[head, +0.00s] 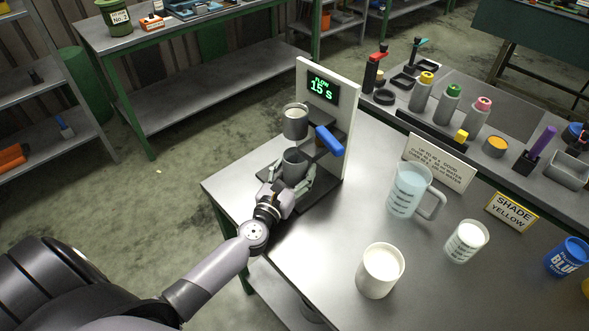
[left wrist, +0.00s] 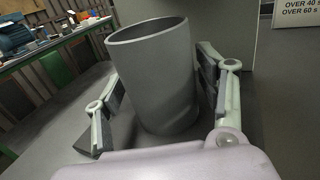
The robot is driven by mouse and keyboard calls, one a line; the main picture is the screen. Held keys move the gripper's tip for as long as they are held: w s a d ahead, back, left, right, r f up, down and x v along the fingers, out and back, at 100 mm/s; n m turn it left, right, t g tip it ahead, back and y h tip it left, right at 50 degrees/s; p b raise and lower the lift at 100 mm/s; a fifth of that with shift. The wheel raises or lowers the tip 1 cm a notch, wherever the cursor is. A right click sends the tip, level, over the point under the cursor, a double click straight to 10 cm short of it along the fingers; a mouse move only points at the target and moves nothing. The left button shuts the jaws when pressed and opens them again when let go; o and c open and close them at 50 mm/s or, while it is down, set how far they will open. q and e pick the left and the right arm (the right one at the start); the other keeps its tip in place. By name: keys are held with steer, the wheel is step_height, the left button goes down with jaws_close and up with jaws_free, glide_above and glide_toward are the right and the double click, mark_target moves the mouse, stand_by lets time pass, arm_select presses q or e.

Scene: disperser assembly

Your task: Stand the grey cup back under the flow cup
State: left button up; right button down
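The grey cup (head: 295,163) is upright and empty, low on the flow stand and below the flow cup (head: 295,122), which holds white liquid. My left gripper (head: 285,184) is around the grey cup, one finger on each side. In the left wrist view the grey cup (left wrist: 155,75) stands between the fingers of my left gripper (left wrist: 160,95). A narrow gap shows at the right finger; contact on the left side is unclear. The cup's foot is partly hidden by my gripper. My right gripper is not in view.
The stand's white back panel (head: 345,117) carries a display reading 15 s, and a blue handle (head: 329,141) juts out. A jug (head: 412,190), a white cup (head: 380,270) and a beaker (head: 466,241) stand to the right. The table's left edge is close to the stand.

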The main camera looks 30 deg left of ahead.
arm_select(q)
steer(key=shift+r, duration=0.1)
steer(key=shift+r, duration=0.15)
steer(key=s, duration=0.3)
steer(key=s+b, duration=0.1)
steer(key=s, duration=0.3)
steer(key=s+b, duration=0.1)
steer(key=s, duration=0.3)
steer(key=shift+d+f, duration=0.2)
steer(key=shift+d, duration=0.15)
steer(key=shift+s+r+b, duration=0.15)
steer(key=shift+s+b, duration=0.15)
steer(key=shift+s, duration=0.2)
